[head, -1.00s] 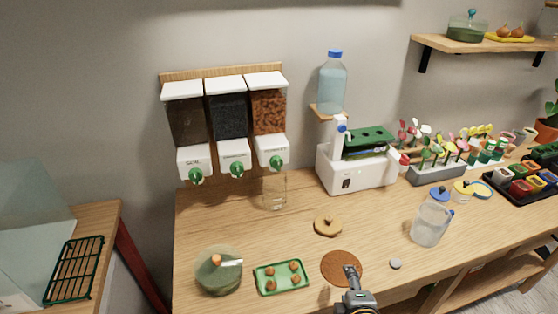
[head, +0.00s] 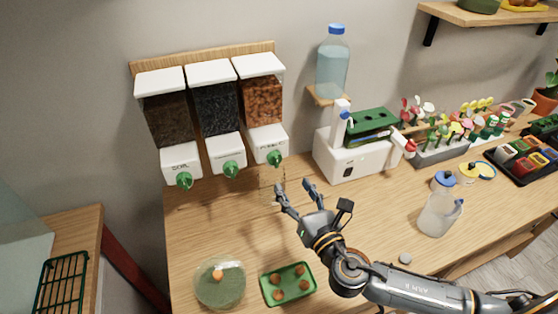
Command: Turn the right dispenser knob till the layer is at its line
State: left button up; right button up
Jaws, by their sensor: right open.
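The right dispenser (head: 263,100) hangs on the wall at the right end of a row of 3, holding orange-brown pieces. Its green knob (head: 275,158) sits on the white front. A clear, faint container (head: 268,181) stands below it, partly behind my gripper; I cannot make out a layer or line on it. My right gripper (head: 293,186) is open and empty, its fingers pointing up toward the dispenser, below and slightly right of the knob and not visibly touching it. My left gripper is not in view.
Two other dispensers (head: 214,108) hang to the left. A white machine (head: 352,155) with a water bottle (head: 332,65) above stands to the right. A green tray (head: 288,284) and a round jar (head: 220,285) are in front. A clear jug (head: 438,213) stands at right.

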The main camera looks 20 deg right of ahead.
aim_at(278, 164)
jog(key=w, duration=0.3)
jog(key=w+p, duration=0.1)
jog(key=shift+w+a, duration=0.3)
jog(key=shift+w, duration=0.05)
jog(key=w, duration=0.3)
jog(key=shift+w+a+p, duration=0.15)
jog(key=shift+w+p, duration=0.15)
jog(key=shift+p, duration=0.05)
jog(key=shift+w+f, duration=0.1)
jog(key=shift+w, duration=0.35)
jog(key=c, duration=1.2)
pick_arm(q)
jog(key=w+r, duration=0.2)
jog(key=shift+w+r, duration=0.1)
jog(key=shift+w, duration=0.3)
pick_arm(e)
jog(key=shift+f, duration=0.1)
